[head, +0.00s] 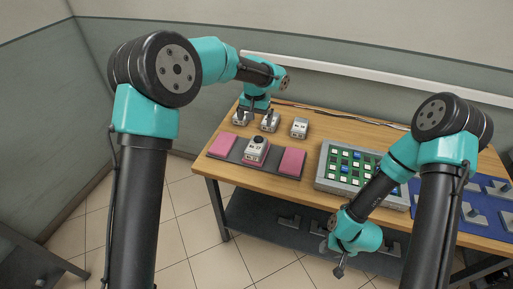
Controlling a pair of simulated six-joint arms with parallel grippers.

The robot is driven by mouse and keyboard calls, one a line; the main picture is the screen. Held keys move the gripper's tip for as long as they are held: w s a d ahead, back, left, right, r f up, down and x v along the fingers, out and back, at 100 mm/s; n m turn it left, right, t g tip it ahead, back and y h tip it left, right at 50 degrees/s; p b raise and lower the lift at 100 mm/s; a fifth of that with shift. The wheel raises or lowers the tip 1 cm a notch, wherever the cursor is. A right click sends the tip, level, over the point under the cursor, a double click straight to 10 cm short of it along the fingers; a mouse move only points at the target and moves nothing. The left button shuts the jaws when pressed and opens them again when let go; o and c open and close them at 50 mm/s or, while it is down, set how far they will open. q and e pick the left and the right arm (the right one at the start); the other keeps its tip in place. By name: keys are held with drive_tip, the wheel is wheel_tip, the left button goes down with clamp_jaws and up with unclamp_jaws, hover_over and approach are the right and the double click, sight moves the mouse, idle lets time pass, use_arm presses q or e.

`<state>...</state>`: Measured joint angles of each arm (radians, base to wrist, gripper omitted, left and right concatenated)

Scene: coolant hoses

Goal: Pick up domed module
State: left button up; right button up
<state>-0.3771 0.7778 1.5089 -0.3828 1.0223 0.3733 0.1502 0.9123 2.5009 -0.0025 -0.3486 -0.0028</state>
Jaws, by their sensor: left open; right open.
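My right gripper (339,269) is open and empty, hanging low in front of the table's front edge.
A third white module (299,127) stands right of that row. Pink pads (222,143) and (288,161) flank the domed one. A grey tray with a green board (322,174) sits mid-table. A blue mat (450,213) with grey parts lies at right. Cables run along the back.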

use_arm(q)
approach(257, 144)
drive_tip(key=f, duration=0.5)
drive_tip(key=shift+s+a+f, duration=0.1)
drive_tip(key=shift+a+f, duration=0.05)
drive_tip(key=shift+a, duration=0.2)
drive_tip(key=shift+d+f, duration=0.15)
drive_tip(key=shift+f, duration=1.2)
drive_tip(key=shift+d+f, duration=0.1)
drive_tip(key=shift+f, duration=1.25)
drive_tip(key=shift+w+r, duration=0.1)
drive_tip(key=shift+w, duration=0.1)
drive_tip(key=c, duration=1.3)
drive_tip(key=shift+o, duration=0.2)
